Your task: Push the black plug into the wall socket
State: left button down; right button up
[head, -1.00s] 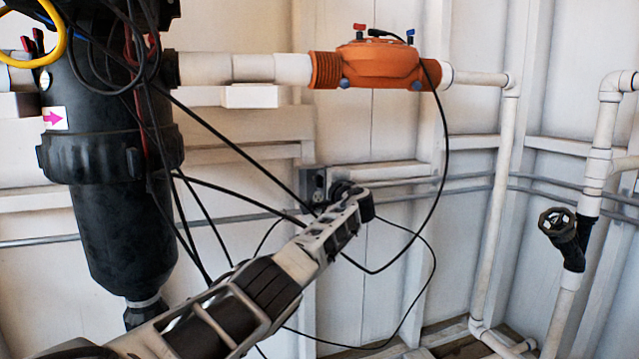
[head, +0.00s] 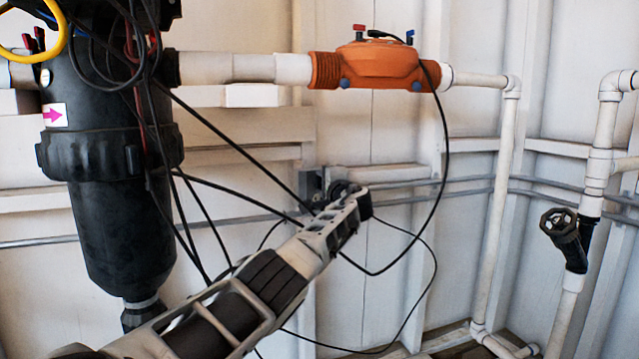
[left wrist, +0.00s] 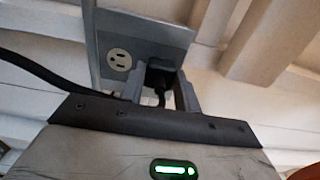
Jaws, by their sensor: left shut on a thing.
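The black plug (left wrist: 160,74) is between the fingers of my left gripper (left wrist: 158,92) in the left wrist view. The gripper is shut on it, and its cord hangs toward the wrist. The plug is at the face of the grey wall socket (left wrist: 150,35), over the place beside the one outlet that shows. I cannot tell how deep its prongs are. In the head view my left gripper (head: 343,192) is right up by the wall socket (head: 311,185). The gripper and arm hide the plug there. My right gripper is not in view.
Black cables (head: 235,150) hang across the space by my left arm. A large black filter housing (head: 110,190) stands at left. An orange unit (head: 368,66) sits on the white pipe above.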

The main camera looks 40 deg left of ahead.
pick_arm(q)
jog(key=c, duration=0.9)
grip_release()
jog(key=shift+c, duration=0.2)
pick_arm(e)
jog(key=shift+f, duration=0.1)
pick_arm(q)
jog(key=p+v, duration=0.5)
jog(key=v, duration=1.1)
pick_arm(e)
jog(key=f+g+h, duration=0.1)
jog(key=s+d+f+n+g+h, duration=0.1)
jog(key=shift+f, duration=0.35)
